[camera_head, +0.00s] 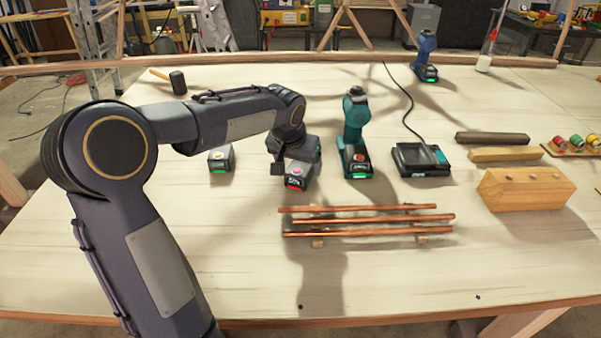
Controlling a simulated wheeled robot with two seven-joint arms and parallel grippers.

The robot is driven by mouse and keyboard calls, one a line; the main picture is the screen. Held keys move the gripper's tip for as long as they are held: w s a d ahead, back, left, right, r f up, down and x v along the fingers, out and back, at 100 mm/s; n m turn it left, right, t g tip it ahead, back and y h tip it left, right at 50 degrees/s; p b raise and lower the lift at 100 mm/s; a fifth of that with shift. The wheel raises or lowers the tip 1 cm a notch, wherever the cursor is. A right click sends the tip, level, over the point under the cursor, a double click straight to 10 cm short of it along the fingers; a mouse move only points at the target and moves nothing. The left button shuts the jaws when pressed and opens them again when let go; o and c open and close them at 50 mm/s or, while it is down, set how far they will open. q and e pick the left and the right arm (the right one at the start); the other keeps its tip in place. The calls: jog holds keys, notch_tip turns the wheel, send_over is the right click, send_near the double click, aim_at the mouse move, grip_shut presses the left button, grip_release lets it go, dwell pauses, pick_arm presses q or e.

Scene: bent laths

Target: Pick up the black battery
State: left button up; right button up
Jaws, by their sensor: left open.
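A black battery (298,180) with a pink button on top and a red-lit front sits on the workbench just left of the teal drill. My left gripper (291,160) is open, pointing down, right at the back of this battery and partly covering it. I cannot tell whether the fingers touch it. A second battery (221,160), grey with a yellow button and a green-lit front, stands apart to the left. My right gripper is not in view.
The teal drill (354,120) stands close on the right, with a charger (421,159) beyond it. Copper rods (365,219) lie in front on small supports. A wooden block (525,190) is at right, a mallet (177,82) and blue drill (426,58) at back.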

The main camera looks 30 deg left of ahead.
pick_arm(q)
jog(key=shift+w+f, duration=0.25)
jog(key=shift+f, duration=0.35)
jog(key=c, duration=1.1)
jog(key=shift+r, duration=0.1)
jog(key=shift+c, duration=1)
